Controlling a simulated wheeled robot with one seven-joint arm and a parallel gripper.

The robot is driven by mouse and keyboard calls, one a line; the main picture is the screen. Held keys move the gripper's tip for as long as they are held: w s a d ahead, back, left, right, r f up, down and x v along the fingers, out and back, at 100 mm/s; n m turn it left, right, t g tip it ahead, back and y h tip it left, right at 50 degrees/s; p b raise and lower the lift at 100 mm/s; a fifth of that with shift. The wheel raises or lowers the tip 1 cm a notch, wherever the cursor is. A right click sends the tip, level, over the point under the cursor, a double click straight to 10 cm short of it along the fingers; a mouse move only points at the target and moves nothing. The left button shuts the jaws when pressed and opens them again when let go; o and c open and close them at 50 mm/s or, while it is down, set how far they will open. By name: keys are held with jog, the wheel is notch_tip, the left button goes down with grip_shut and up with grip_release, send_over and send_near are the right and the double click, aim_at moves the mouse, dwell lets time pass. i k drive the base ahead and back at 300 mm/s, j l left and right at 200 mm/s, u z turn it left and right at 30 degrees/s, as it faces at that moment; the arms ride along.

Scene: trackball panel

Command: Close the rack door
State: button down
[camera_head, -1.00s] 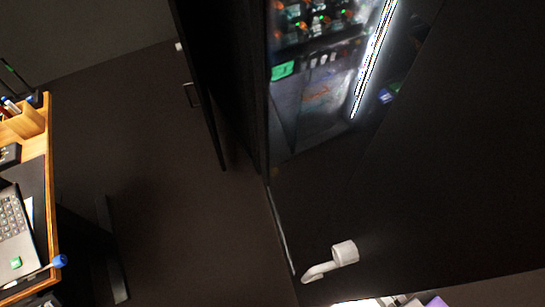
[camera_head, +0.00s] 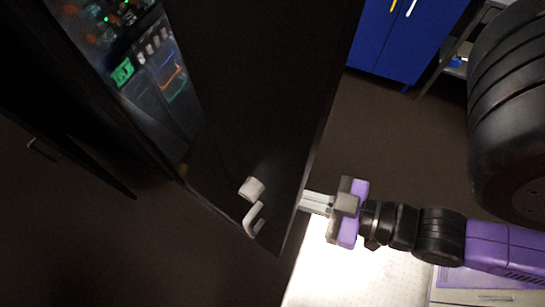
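The rack (camera_head: 148,75) stands at the upper left, with small lights and equipment showing inside. A dark rack door panel (camera_head: 255,95) fills the middle, with a pale handle (camera_head: 253,192) near its lower end. My gripper (camera_head: 306,202) comes in from the right, its pale fingers pointing left at the panel's right edge. The fingertips are at or just behind that edge; I cannot tell whether they touch it. The finger gap is too small to make out.
Another dark panel with a small dark handle (camera_head: 43,150) stands at the left. A blue cabinet (camera_head: 405,38) and a shelf (camera_head: 457,62) are at the upper right. A bright white surface (camera_head: 345,272) lies below my gripper. Dark floor (camera_head: 375,130) lies open between cabinet and arm.

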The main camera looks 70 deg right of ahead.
aim_at(265, 76)
jog(key=k+j, duration=0.15)
jog(key=k, duration=0.3)
jog(key=k+j, duration=0.2)
jog(key=k, duration=0.25)
